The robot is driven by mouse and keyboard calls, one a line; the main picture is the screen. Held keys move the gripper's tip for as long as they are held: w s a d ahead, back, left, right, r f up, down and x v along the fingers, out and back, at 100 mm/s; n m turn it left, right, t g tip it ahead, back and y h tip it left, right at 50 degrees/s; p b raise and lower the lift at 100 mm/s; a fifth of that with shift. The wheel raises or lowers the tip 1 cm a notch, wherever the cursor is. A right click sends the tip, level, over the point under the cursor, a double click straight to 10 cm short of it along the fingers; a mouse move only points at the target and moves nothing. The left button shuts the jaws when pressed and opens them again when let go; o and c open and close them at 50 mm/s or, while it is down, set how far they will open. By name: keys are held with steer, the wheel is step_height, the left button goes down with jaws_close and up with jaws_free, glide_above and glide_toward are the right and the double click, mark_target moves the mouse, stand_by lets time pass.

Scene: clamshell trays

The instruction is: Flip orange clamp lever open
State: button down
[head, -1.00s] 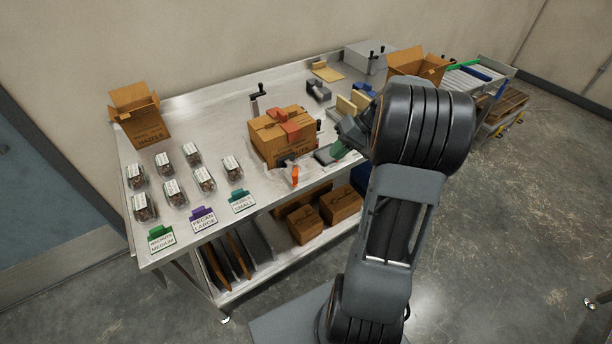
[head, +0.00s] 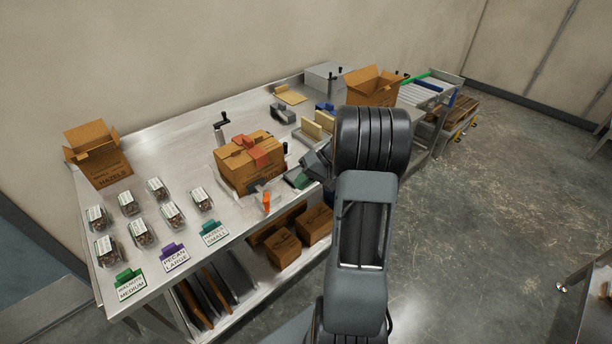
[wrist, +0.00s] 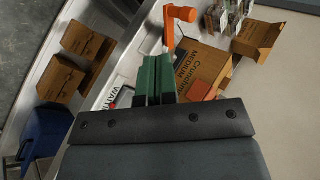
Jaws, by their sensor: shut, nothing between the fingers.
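The orange clamp lever (head: 267,200) stands up at the front edge of the steel table, in front of the taped cardboard box. In the wrist view the orange lever (wrist: 169,30), with its knob at the upper end, is just beyond my fingertips. My gripper (wrist: 157,62) has green fingers pressed together with nothing between them. In the head view my gripper (head: 301,181) is to the right of the lever, with a small gap showing. My arm hides part of the table behind it.
The taped box (head: 248,164) sits just behind the lever, with a black crank handle (head: 220,128) behind it. Several filled clamshell trays (head: 158,190) and label stands (head: 174,257) are on the left. An open box (head: 97,153) stands at the back left. Cartons (head: 284,248) sit on the shelf below.

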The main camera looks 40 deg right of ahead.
mark_target(266, 196)
steer(key=shift+w+a+f+p, duration=0.3)
steer(key=shift+w+a+f, duration=0.25)
steer(key=shift+a, duration=0.65)
steer(key=shift+w+a+f+p, duration=0.35)
steer(key=shift+a+f, duration=0.35)
steer(key=shift+a, duration=0.55)
steer(key=shift+w+a+f+p, duration=0.35)
steer(key=shift+a+f, duration=0.25)
steer(key=shift+a, duration=0.6)
